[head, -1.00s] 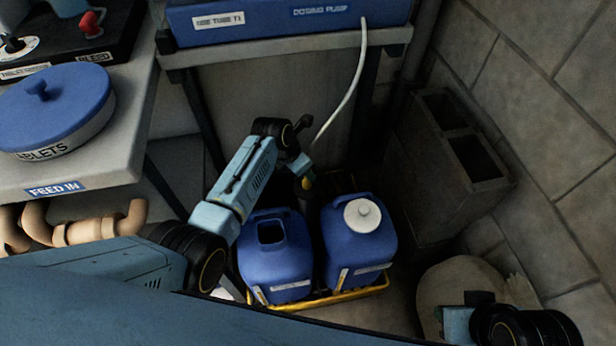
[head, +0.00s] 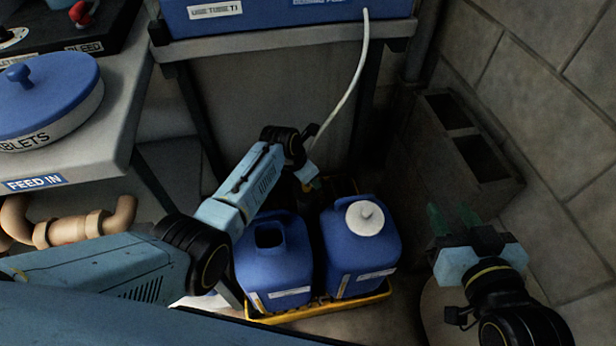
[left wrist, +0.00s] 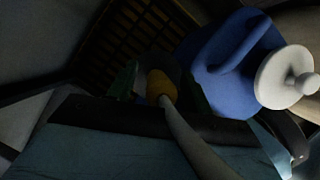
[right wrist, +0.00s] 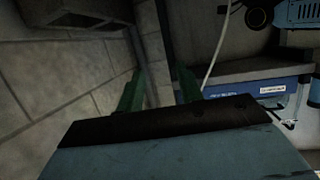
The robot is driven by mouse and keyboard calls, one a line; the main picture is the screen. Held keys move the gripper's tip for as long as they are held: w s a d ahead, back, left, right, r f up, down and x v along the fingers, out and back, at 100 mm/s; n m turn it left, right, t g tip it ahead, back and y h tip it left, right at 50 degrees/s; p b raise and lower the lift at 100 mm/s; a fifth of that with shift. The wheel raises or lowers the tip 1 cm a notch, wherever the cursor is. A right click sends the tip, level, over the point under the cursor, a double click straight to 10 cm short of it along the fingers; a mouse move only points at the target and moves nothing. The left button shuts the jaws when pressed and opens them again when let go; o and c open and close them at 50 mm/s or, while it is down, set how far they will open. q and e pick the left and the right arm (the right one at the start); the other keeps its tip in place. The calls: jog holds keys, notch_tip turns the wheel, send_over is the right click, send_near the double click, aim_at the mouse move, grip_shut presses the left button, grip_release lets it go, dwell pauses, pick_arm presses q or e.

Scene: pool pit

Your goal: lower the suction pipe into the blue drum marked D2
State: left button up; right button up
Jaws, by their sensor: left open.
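Two blue drums stand side by side: the left one (head: 272,270) has an open square mouth, the right one (head: 352,252) a white cap (head: 365,217). Their labels are too small to read, so I cannot tell which is D2. A pale hose (head: 350,92) hangs from the pump to my left gripper (head: 311,182), behind the drums. In the left wrist view the hose meets a yellow collar (left wrist: 161,86) between the open fingers; the pipe below is hidden or too dark. My right gripper (head: 453,218) is open and empty, right of the capped drum.
The drums stand in a yellow-edged tray (head: 330,304). A blue pump box (head: 290,16) sits on a shelf above. Hollow concrete blocks (head: 462,150) stand by the right wall. A bench with a tablet tub (head: 45,100) and pipework (head: 80,230) is at left.

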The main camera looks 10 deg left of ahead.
pick_arm(q)
jog(key=shift+f, duration=0.1)
pick_arm(e)
jog(key=shift+w+a+r+t, duration=0.15)
jog(key=shift+r+t, duration=0.15)
jog(key=shift+r, duration=0.25)
